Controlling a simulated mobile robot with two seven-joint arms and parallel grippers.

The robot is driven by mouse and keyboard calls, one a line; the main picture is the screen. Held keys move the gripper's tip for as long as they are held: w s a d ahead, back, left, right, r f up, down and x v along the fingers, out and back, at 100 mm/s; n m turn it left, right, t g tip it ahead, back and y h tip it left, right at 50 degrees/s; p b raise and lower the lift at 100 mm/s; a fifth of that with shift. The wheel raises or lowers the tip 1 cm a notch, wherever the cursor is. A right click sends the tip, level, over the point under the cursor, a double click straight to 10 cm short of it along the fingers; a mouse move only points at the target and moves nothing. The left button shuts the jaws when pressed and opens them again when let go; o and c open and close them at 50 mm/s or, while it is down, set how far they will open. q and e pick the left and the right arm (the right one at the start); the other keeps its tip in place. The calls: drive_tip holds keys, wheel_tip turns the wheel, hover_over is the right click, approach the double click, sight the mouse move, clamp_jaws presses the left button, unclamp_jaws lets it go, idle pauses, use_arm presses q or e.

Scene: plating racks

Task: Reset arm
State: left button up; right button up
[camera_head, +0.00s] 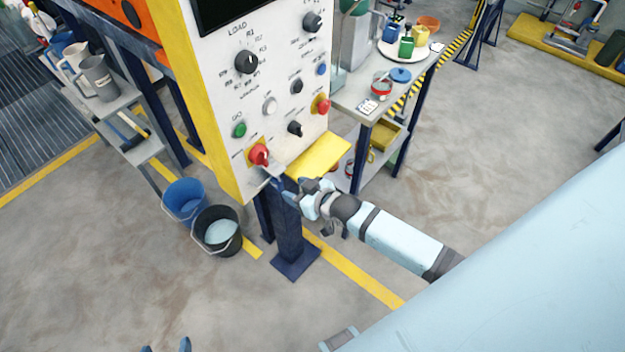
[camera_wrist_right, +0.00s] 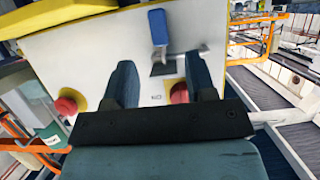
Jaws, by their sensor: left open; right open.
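A white control panel (camera_head: 225,100) with a yellow edge carries several knobs and buttons. A red switch (camera_head: 259,155) sits at its lower left. My right gripper (camera_head: 276,183) is in front of the panel's lower edge, just below and right of the red switch. In the right wrist view its two dark fingers (camera_wrist_right: 162,72) are apart with nothing between them held. A blue handle (camera_wrist_right: 158,28) shows beyond the fingertips, and a red part (camera_wrist_right: 180,93) is partly hidden by the right-hand finger.
A blue bucket (camera_head: 184,203) and a black bucket (camera_head: 217,230) stand on the floor left of the panel's dark post (camera_head: 290,235). A yellow ledge (camera_head: 319,154) juts out beside my right gripper. A bench (camera_head: 352,97) with jars stands behind. The floor in front is clear.

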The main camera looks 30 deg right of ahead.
drive_tip(key=s+a+r+g+p, duration=0.1)
drive_tip(key=s+p, duration=0.1)
drive_tip(key=s, duration=0.8)
drive_tip(key=s+a+r+m+h+p, duration=0.1)
drive_tip(key=s+a+p, duration=0.1)
drive_tip(key=s, duration=0.8)
drive_tip(key=shift+g, duration=0.4)
drive_tip(key=shift+w, duration=0.1)
